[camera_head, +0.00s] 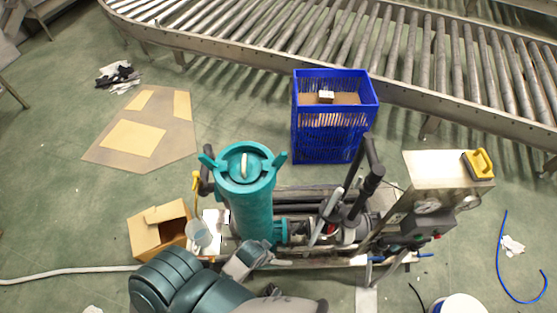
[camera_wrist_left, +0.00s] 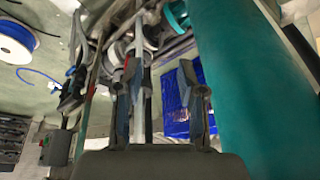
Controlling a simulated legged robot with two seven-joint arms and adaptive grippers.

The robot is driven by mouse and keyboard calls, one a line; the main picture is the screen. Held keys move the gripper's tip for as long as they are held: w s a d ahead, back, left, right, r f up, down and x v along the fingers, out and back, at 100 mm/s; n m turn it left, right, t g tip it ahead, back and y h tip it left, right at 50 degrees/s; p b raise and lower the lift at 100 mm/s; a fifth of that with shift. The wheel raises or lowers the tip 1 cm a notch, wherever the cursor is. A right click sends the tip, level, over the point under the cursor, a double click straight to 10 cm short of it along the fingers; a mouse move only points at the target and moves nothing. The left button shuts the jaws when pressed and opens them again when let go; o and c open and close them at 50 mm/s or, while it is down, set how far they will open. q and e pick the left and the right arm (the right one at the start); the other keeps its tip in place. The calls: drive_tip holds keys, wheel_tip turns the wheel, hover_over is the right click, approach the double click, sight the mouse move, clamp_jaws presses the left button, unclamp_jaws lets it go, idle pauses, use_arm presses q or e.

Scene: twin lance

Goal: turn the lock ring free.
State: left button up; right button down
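A tall teal cylinder (camera_head: 255,205) stands upright on the equipment frame; a teal cap ring (camera_head: 245,163) with two side lugs tops it. A smaller teal ring-shaped fitting (camera_head: 281,232) sits low at its right side. I cannot tell which of these is the lock ring. My left gripper (camera_head: 257,255) is low in front of the cylinder's base. In the left wrist view its fingers (camera_wrist_left: 160,100) are spread, with the teal cylinder (camera_wrist_left: 240,80) to their right. A pale rod (camera_wrist_left: 140,75) shows at the fingers; contact is unclear. My right gripper is not in view.
Black handles (camera_head: 365,185) and a metal panel with gauges (camera_head: 425,195) stand right of the cylinder. A blue crate (camera_head: 335,135) is behind, before the roller conveyor (camera_head: 300,35). A cardboard box (camera_head: 150,235) is at left.

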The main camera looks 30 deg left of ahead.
use_arm(q)
drive_tip(key=w+r+m+t, duration=0.3)
drive_tip(key=w+r+t, duration=0.3)
drive_tip(key=w+r, duration=0.55)
drive_tip(key=w+r+m+t, duration=0.2)
drive_tip(key=w+r+t, duration=0.55)
drive_tip(key=r, duration=0.65)
drive_tip(key=w+d+r+m+g+h, duration=0.2)
drive_tip(key=d+r+m+h, duration=0.3)
drive_tip(key=r+m+h, duration=0.55)
drive_tip(key=w+d+r+m+g+h, duration=0.2)
drive_tip(key=d+r+m+h, duration=0.3)
drive_tip(key=r+m+h, duration=0.8)
drive_tip(key=m+g+y, duration=1.1)
drive_tip(key=m+y, duration=0.6)
drive_tip(key=y, duration=0.3)
approach(282, 153)
drive_tip(key=x, duration=0.9)
drive_tip(key=shift+d+f+p, duration=0.1)
drive_tip(key=shift+f+p, duration=0.15)
drive_tip(key=shift+p, duration=0.15)
drive_tip(key=shift+w+d+f, duration=0.1)
drive_tip(key=shift+d+f, duration=0.05)
drive_tip(key=shift+f, duration=0.5)
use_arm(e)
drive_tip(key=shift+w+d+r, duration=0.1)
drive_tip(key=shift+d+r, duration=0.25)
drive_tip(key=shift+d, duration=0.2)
